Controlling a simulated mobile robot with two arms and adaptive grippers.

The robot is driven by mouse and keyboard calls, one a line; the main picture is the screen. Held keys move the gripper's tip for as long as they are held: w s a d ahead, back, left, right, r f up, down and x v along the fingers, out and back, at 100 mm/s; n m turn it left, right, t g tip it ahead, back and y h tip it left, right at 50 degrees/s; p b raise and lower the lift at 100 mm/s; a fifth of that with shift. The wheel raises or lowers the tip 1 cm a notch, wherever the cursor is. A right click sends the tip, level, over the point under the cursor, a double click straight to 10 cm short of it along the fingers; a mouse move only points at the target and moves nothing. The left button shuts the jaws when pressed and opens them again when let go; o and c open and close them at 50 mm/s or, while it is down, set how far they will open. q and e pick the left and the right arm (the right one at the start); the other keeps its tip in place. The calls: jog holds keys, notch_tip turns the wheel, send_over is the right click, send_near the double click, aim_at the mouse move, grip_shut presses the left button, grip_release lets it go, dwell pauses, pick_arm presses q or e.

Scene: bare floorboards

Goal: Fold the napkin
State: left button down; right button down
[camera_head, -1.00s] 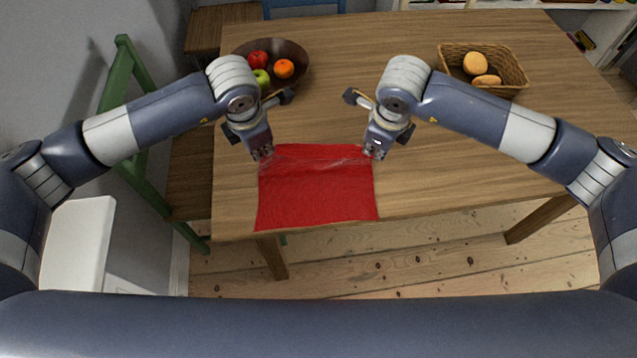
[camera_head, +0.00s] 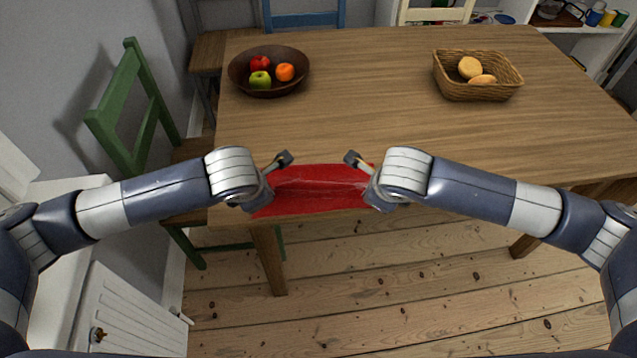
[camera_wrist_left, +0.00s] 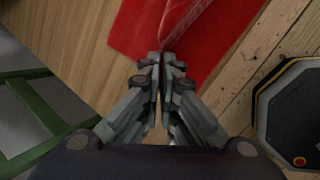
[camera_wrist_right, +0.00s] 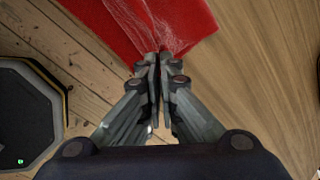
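The red napkin (camera_head: 318,188) lies at the front edge of the wooden table, in the middle of the head view. A lighter crease or lifted flap runs across it from side to side. My left gripper (camera_wrist_left: 166,62) is at the napkin's left side, with its fingertips together on a thin fold of red cloth (camera_wrist_left: 130,32). My right gripper (camera_wrist_right: 160,62) is at the napkin's right side, with its fingertips together on the cloth (camera_wrist_right: 190,22). In the head view my wrists hide both fingertips and the napkin's side corners.
A brown bowl (camera_head: 242,80) with apples and an orange stands at the back left of the table (camera_head: 370,100). A wicker basket (camera_head: 478,92) with bread rolls stands at the back right. A green chair (camera_head: 118,100) stands on the left. The table's middle is clear.

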pick_arm(q)
jog(key=shift+s, duration=0.1)
pick_arm(e)
jog(key=shift+s, duration=0.1)
pick_arm(q)
jog(key=c, duration=1.5)
grip_release()
jog(key=shift+f, duration=0.1)
pick_arm(e)
jog(key=c, duration=1.5)
grip_release()
jog(key=shift+f, duration=0.1)
